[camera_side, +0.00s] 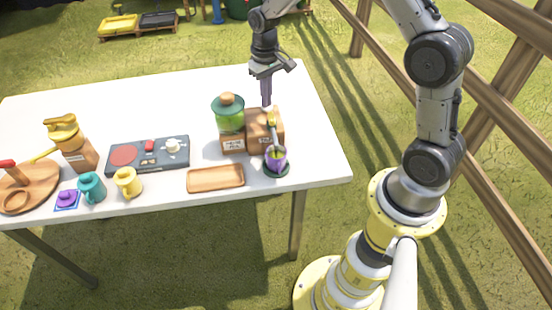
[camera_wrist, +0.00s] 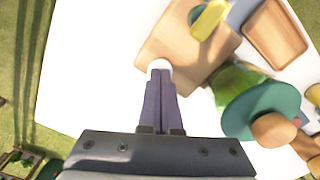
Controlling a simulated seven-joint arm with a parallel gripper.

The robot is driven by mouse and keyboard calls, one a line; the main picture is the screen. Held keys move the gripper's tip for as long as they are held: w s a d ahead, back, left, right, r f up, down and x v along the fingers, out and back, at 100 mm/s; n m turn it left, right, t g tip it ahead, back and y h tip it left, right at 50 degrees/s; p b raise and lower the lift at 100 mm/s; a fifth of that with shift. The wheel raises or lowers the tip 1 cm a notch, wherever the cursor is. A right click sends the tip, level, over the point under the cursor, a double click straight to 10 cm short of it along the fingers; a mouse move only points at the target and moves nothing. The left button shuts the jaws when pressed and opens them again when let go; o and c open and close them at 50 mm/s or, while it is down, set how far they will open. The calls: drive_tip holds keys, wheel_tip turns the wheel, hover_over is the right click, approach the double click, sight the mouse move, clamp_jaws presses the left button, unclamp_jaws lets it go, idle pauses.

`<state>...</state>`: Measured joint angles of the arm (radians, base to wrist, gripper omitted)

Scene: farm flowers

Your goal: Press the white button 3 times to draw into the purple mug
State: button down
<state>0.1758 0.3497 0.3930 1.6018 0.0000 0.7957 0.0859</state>
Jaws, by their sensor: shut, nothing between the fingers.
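The purple mug (camera_side: 275,162) stands on a dark green coaster below the yellow tap (camera_side: 272,117) of the wooden dispenser (camera_side: 264,138), and something greenish-yellow shows inside it. A green jar (camera_side: 230,118) with a wooden-knobbed lid stands beside the dispenser. The white button (camera_wrist: 161,64) is on the dispenser's edge, partly covered by my fingertips in the wrist view. My gripper (camera_side: 266,104) is shut and empty, pointing down at the dispenser's back. Its tips (camera_wrist: 160,73) meet or nearly meet the button; I cannot tell whether they press it.
A wooden tray (camera_side: 216,179) lies left of the mug. Farther left are a dark panel (camera_side: 149,154) with a red disc and a knob, a yellow mug (camera_side: 128,183), a teal mug (camera_side: 91,188) and a wooden grinder (camera_side: 77,150). The table's back is clear.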

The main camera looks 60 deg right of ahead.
drive_tip(key=shift+r, duration=1.2)
idle(2.1)
wheel_tip(320, 180, up, 6)
idle(0.7)
drive_tip(key=s+a+r+n+t, duration=0.1)
drive_tip(key=s+a+r+t, duration=0.15)
drive_tip(key=s+r, duration=0.45)
drive_tip(key=s+a+r+t, duration=0.25)
drive_tip(key=s+r, duration=0.25)
drive_tip(key=r, duration=0.3)
drive_tip(key=s+a+f+n, duration=0.1)
drive_tip(key=s+f, duration=0.1)
drive_tip(key=s, duration=0.5)
drive_tip(key=s+a+f+n, duration=0.1)
drive_tip(key=s+f, duration=0.2)
drive_tip(key=s, duration=0.4)
drive_tip(key=shift+s+a+t, duration=0.3)
drive_tip(key=shift+s, duration=0.05)
